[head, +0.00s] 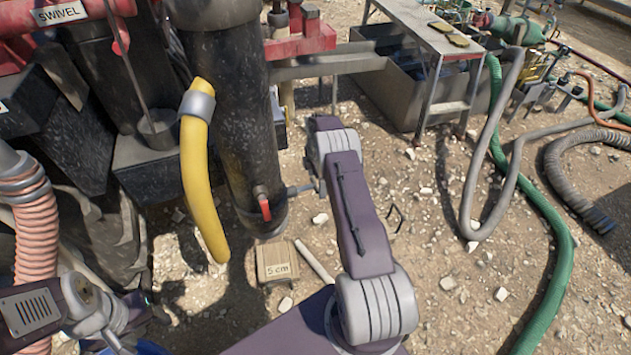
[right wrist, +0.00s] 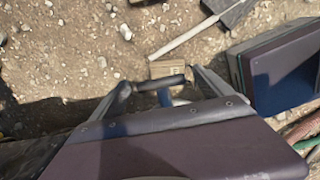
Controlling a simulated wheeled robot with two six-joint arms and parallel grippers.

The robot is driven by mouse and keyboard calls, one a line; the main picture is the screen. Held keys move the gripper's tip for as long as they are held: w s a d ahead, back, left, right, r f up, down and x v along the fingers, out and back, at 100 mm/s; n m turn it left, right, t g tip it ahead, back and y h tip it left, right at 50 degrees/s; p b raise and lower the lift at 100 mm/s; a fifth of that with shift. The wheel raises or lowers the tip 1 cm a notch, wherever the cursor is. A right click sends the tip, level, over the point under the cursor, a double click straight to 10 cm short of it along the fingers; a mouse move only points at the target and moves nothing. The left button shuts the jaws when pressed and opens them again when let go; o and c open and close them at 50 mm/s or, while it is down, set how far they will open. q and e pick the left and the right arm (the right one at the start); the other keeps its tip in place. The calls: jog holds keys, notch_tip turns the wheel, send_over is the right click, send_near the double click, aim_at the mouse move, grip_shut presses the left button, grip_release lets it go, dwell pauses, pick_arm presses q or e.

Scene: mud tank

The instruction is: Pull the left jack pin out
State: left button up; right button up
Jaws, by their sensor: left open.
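I cannot make out the left jack pin with certainty in either view. My left gripper (head: 122,312) is at the lower left of the head view, partly cut off and close to dark machinery; it is open. No pin shows clearly between its fingers. In the right wrist view the right gripper (right wrist: 160,82) shows two separated finger parts with a dark bar across the gap. Whether it grips that bar is unclear.
A black upright cylinder (head: 235,110) with a red-handled valve (head: 265,207) and a yellow hose (head: 200,180) stand left of my right arm. A wooden block marked 5 cm (head: 277,262) lies on gravel. A metal table (head: 430,35) and hoses (head: 550,220) are right.

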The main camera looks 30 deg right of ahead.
notch_tip(320, 180, up, 9)
jog(key=p, duration=0.2)
dwell(0.6)
